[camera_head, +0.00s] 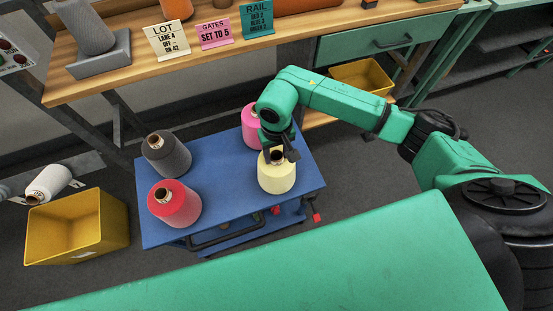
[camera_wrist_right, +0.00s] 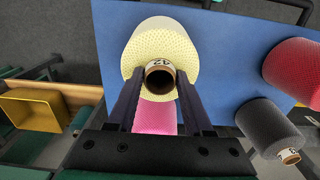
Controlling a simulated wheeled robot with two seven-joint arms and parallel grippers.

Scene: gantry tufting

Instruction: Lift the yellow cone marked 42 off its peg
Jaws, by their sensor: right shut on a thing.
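The pale yellow cone (camera_head: 277,174) stands upright at the right side of the blue cart top. In the right wrist view the yellow cone (camera_wrist_right: 160,52) shows its brown tube end (camera_wrist_right: 159,80), with an upside-down 42 on the rim. My right gripper (camera_head: 276,154) reaches down from above and is shut on the tube end, one finger on each side. In the right wrist view the gripper (camera_wrist_right: 159,88) straddles the tube. The peg under the cone is hidden, and I cannot tell any gap below the cone. My left gripper is not in view.
The blue cart (camera_head: 222,190) also holds a pink cone (camera_head: 251,126) close behind, a dark grey cone (camera_head: 167,155) and a red cone (camera_head: 174,204). A yellow bin (camera_head: 78,228) stands left. A wooden bench (camera_head: 130,62) with signs is behind; a green surface (camera_head: 300,265) lies in front.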

